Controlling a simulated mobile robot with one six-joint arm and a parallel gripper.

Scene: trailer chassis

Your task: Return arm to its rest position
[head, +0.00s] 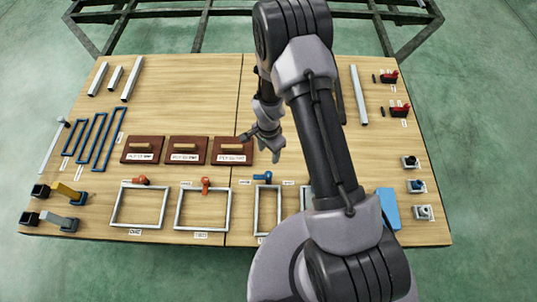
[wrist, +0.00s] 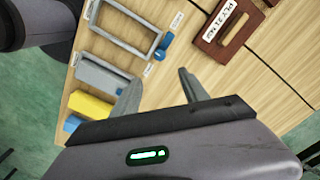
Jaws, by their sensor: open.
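My arm reaches up and over the wooden table (head: 215,80) in the head view, bent at the elbow. My gripper (head: 268,150) hangs above the middle of the table, just right of the rightmost brown board. In the wrist view my gripper (wrist: 158,84) has its two fingers spread, with bare wood between them and nothing held. The arm covers part of the table's right half in the head view.
Brown boards with handles (head: 187,149) lie mid-table. Grey rectangular frames (head: 141,205) line the near edge. Blue frames (head: 108,138) lie at left, red clamps (head: 399,108) at right. A dark metal chassis (head: 200,30) stands behind. The table's upper middle is clear.

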